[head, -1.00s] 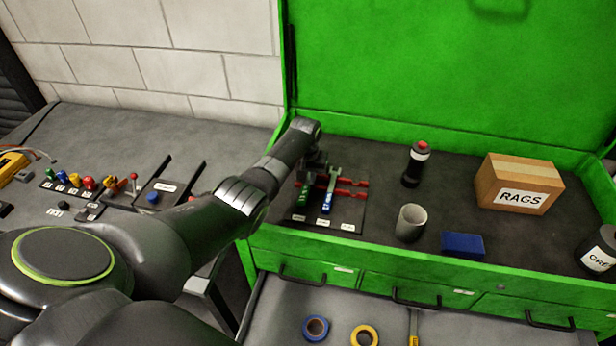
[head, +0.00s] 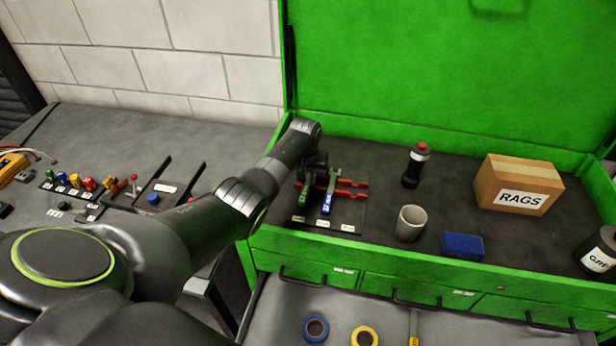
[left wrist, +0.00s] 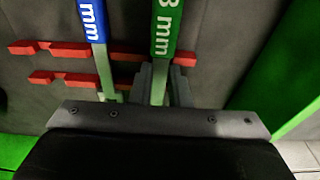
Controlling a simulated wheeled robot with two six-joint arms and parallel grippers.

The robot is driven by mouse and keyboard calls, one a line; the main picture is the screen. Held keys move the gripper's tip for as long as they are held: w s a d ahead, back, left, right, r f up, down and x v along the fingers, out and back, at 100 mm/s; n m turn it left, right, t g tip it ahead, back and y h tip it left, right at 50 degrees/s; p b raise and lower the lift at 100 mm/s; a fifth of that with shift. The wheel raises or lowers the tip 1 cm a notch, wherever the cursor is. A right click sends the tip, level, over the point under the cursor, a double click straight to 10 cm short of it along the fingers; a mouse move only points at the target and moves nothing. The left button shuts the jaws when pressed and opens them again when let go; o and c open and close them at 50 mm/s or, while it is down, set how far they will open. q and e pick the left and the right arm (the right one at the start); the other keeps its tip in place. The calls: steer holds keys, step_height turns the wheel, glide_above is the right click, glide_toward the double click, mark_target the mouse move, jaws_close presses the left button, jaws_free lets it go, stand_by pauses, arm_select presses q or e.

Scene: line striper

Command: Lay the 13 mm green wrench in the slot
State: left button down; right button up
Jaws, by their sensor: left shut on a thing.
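The green 13 mm wrench (head: 304,194) is at the left of the wrench board, its green handle toward me. In the left wrist view the green wrench (left wrist: 165,32) crosses the red slotted rail. My left gripper (head: 314,168) is shut on its metal shank, with a grey finger on each side (left wrist: 159,82). I cannot tell whether the wrench is fully down in its slot; its far end is hidden by the gripper. A blue wrench (head: 328,200) lies beside it, also in the wrist view (left wrist: 88,22). The red rails (head: 350,188) have free room on the right. My right gripper is not in view.
The board (head: 345,212) with white labels sits in the green chest (head: 285,243). To its right are a grey cup (head: 411,222), a dark bottle with a red cap (head: 415,167), a blue block (head: 462,246) and a RAGS box (head: 519,186). The chest's side wall is close to the gripper.

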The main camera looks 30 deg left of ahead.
arm_select(q)
steer(key=shift+f, duration=0.3)
steer(key=shift+s+d+f, duration=0.1)
steer(key=shift+s+f, duration=0.2)
steer(key=shift+f, duration=0.05)
stand_by(1.2)
steer(key=shift+w+r, duration=0.2)
steer(key=shift+r, duration=0.3)
steer(key=c, duration=1)
jaws_free()
steer(key=shift+w+r, duration=0.1)
steer(key=shift+o, duration=0.2)
steer(key=shift+r, duration=0.1)
steer(key=shift+s+r, duration=0.25)
steer(key=shift+r, duration=1.45)
steer(key=shift+s+r, duration=0.2)
steer(key=shift+r, duration=1.5)
